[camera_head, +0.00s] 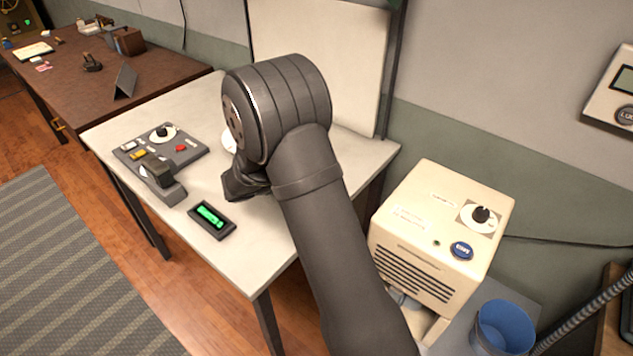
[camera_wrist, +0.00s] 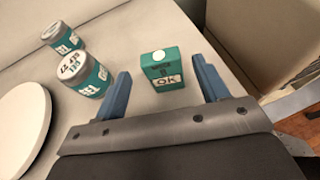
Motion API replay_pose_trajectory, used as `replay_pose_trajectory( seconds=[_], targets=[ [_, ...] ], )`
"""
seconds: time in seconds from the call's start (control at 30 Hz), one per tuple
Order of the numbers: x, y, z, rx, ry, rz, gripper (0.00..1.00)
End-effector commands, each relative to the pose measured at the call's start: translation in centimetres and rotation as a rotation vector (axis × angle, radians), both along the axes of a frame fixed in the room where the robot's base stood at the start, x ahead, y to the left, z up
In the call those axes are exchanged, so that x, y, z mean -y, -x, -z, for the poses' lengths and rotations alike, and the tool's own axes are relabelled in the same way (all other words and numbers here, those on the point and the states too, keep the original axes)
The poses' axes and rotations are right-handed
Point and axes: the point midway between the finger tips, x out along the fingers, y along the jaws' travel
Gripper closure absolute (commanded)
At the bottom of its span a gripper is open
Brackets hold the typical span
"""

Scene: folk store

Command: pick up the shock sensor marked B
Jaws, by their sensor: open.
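My gripper (camera_wrist: 160,68) is open in the wrist view, with its two blue fingers spread apart. A small teal box (camera_wrist: 163,84) with a white round spot and a pale label that seems to read "OK" stands on the pale table between the fingers in the picture. Contact with the fingers cannot be seen. In the head view my arm hides these things.
A white round disc (camera_wrist: 22,128) lies left of my gripper. The pale table (camera_head: 262,248) also carries a grey control panel (camera_head: 190,149) and a small device with a green display (camera_head: 211,216). A cream machine (camera_head: 440,225) and a blue bin (camera_head: 504,327) stand to the right.

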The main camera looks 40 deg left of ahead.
Motion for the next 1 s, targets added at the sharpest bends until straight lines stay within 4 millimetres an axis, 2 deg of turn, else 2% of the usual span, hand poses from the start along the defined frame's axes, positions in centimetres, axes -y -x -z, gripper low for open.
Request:
replay_pose_trajectory(
  seconds=[0.23, 0.5, 0.73, 0.77, 1.0],
  targets=[
    [0.4, -1.2, 0.7, 0.0, 0.001, 0.001, 0.33],
    [1.4, -4.5, 2.5, 0.0, 0.0, 0.002, 0.33],
    [1.4, -4.8, 2.7, 0.0, 0.0, -0.001, 0.33],
    [1.4, -4.8, 2.7, 0.0, 0.0, -0.001, 0.35],
    [1.4, -4.8, 2.6, 0.0, 0.0, 0.0, 0.82]
  ],
)
